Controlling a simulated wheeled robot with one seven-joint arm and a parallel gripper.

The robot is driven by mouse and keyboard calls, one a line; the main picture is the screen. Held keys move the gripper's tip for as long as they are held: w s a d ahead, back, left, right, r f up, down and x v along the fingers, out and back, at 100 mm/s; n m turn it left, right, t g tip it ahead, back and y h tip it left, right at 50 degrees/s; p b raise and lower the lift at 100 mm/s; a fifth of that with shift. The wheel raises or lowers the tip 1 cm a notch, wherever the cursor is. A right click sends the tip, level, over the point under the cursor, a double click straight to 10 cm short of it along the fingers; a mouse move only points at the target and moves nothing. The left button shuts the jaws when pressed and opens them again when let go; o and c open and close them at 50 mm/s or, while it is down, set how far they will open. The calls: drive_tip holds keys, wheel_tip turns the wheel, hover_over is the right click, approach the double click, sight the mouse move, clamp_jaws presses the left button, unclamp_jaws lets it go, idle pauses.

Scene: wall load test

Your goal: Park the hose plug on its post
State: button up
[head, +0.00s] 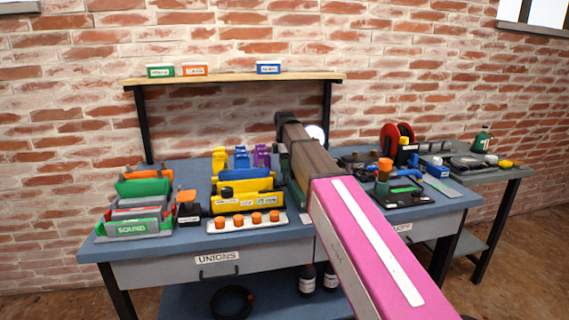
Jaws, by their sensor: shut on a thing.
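My arm reaches from the bottom right over the middle of the bench, and it hides my gripper's fingers and whatever is between them. An orange-topped upright piece (384,165) stands on a black tray (417,197) with green parts, right of my arm. I cannot tell whether this is the post or the hose plug. A row of orange caps on a white strip (247,222) lies at the bench's front, left of my arm. I cannot make out the hose plug for certain.
The blue-grey bench (165,240) carries a green bin (140,229), a yellow bin (262,200) and a red reel (396,135). A wooden shelf (225,78) with small labelled boxes is above. A side table (505,172) stands at right. A coiled black hose (231,303) lies below.

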drive_tip(key=shift+f, duration=0.9)
drive_tip(key=o, duration=1.4)
drive_tip(key=shift+s, duration=0.1)
drive_tip(key=shift+c, duration=0.4)
drive_tip(key=shift+o, duration=0.4)
drive_tip(key=shift+r, duration=4)
